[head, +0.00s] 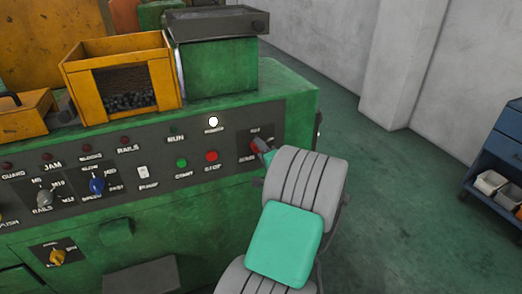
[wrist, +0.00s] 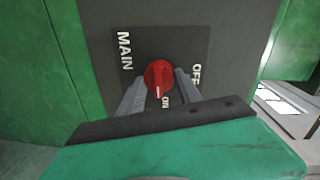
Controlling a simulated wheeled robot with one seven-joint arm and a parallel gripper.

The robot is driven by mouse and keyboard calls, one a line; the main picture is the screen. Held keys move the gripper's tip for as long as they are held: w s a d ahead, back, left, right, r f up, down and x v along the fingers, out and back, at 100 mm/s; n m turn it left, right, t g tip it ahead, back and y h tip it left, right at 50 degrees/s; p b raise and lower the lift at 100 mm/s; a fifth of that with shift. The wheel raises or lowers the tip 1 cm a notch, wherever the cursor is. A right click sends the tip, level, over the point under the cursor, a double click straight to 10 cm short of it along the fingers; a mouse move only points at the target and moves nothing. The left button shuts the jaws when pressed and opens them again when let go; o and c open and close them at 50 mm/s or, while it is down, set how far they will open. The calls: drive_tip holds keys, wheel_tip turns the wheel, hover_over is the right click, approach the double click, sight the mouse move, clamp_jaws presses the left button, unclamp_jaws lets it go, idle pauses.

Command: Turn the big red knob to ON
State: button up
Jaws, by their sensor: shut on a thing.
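The big red knob (wrist: 158,75) sits on a dark plate (wrist: 190,50) marked MAIN, OFF and ON. Its white mark points down in the wrist view, close to the word ON and away from OFF at the right. My gripper (wrist: 160,79) has one grey finger on each side of the knob and is shut on it.
The green machine's panel (head: 130,170) carries a red stop button (head: 212,156), a green start button (head: 181,163), a blue knob (head: 97,184) and a lit white lamp (head: 213,122). Open floor (head: 400,180) lies to the right, before a blue cabinet (head: 495,160).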

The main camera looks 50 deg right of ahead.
drive_tip(key=o, duration=1.4)
drive_tip(key=shift+c, duration=0.2)
drive_tip(key=b+v, duration=0.1)
drive_tip(key=v, duration=0.7)
drive_tip(key=shift+w, duration=0.1)
